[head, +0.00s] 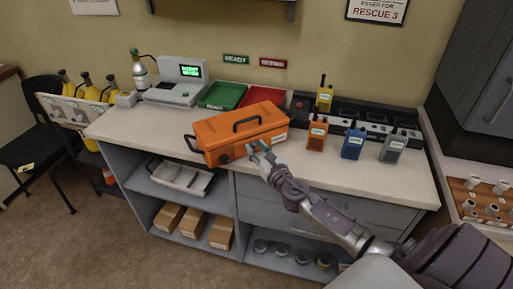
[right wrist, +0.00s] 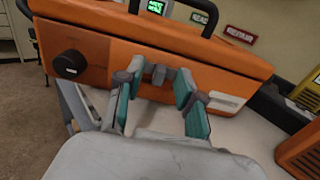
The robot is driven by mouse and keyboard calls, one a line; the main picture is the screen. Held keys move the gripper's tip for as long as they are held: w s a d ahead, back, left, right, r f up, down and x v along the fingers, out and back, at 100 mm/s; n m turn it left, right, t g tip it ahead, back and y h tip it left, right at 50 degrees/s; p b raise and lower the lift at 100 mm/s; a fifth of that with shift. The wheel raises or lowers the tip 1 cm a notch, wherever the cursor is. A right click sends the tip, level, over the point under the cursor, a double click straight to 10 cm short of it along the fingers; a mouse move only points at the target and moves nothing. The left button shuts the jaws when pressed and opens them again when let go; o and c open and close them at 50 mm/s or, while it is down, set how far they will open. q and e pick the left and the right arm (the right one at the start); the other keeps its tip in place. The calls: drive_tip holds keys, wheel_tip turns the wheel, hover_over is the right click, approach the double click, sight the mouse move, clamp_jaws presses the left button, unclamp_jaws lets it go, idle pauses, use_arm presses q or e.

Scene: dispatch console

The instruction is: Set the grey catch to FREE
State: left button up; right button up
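The orange case (head: 215,130) lies on the worktop, with a black handle on top and a black knob (right wrist: 70,64) on its front face. The small grey catch (right wrist: 159,74) shows on the case front in the right wrist view, near the lid seam. My right gripper (head: 257,147) is at the case front. Its teal-padded fingers are apart, one either side of the catch. I cannot tell whether they touch it. The gripper hides the catch in the head view. No FREE marking is readable. My left gripper is not in view.
Orange (head: 317,135), blue (head: 353,143) and grey (head: 393,147) radios stand right of the case, with a yellow radio (head: 324,95) behind. A green tray (head: 222,95) and a red tray (head: 263,95) lie behind the case. The worktop's front right is clear.

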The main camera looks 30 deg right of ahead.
drive_tip(key=shift+w, duration=0.15)
clamp_jaws()
idle(0.4)
drive_tip(key=shift+d+b, duration=0.5)
drive_tip(key=shift+d, duration=0.95)
unclamp_jaws()
